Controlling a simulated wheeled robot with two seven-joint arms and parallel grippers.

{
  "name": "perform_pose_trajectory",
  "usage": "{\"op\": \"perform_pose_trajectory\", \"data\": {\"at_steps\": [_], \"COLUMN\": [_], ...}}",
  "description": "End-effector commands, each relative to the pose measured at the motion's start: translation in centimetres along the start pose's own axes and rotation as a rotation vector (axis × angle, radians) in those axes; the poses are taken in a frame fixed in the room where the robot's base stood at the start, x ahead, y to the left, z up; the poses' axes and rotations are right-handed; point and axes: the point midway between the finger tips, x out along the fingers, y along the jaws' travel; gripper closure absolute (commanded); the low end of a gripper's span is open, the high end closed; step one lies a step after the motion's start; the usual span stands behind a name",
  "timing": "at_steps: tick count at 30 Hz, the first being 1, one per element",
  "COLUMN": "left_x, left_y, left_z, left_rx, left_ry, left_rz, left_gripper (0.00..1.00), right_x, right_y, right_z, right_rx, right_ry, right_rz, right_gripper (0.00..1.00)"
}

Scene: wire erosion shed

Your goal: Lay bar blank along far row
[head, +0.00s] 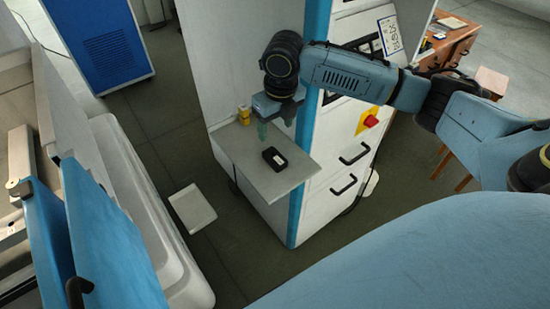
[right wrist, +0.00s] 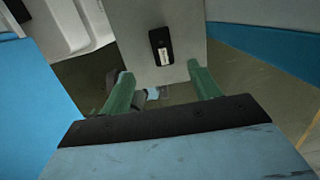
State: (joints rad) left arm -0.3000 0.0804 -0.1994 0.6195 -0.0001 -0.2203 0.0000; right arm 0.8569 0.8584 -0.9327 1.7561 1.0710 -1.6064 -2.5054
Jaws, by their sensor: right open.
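My right gripper (head: 262,130) is above the grey shelf (head: 245,168) on the side of a white cabinet. Its green fingers are apart with nothing between them, as the right wrist view (right wrist: 160,72) also shows. A small black object (head: 274,158) with a pale patch lies on the shelf, close to the fingers in the head view. In the right wrist view the black object (right wrist: 157,39) lies beyond the fingertips, with a pale label-like piece on it. I cannot make out a bar blank or a far row. My left gripper is not in view.
A small yellow item (head: 244,114) stands at the shelf's back left, near the gripper. The white cabinet (head: 332,188) with drawer handles and a red button (head: 371,121) adjoins the shelf. A white tub-like unit (head: 135,185) stands left. Much of the shelf is bare.

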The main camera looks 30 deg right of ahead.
Motion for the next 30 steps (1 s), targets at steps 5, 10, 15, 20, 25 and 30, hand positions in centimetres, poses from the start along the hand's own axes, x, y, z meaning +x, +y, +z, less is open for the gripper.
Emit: {"op": "perform_pose_trajectory", "data": {"at_steps": [5, 10, 15, 20, 25, 30], "left_x": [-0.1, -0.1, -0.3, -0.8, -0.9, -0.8], "left_y": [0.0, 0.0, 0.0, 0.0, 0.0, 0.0], "left_z": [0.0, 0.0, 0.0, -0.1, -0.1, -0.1], "left_rx": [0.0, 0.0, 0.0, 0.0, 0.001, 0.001], "left_ry": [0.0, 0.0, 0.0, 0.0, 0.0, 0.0], "left_rz": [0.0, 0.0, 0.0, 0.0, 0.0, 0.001], "left_gripper": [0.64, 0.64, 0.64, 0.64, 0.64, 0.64], "right_x": [3.8, 6.1, 7.1, 9.3, 11.5, 11.9], "right_y": [0.1, 0.1, 0.1, -0.2, -0.2, -0.3], "right_z": [-0.2, -0.1, -0.2, -0.8, -0.8, -0.8], "right_rx": [0.001, 0.002, 0.001, 0.004, 0.003, 0.001], "right_ry": [0.004, 0.002, 0.0, 0.003, 0.001, -0.003], "right_rz": [0.002, 0.001, 0.001, 0.001, 0.001, 0.0], "right_gripper": [0.38, 0.38, 0.38, 0.38, 0.38, 0.38]}}
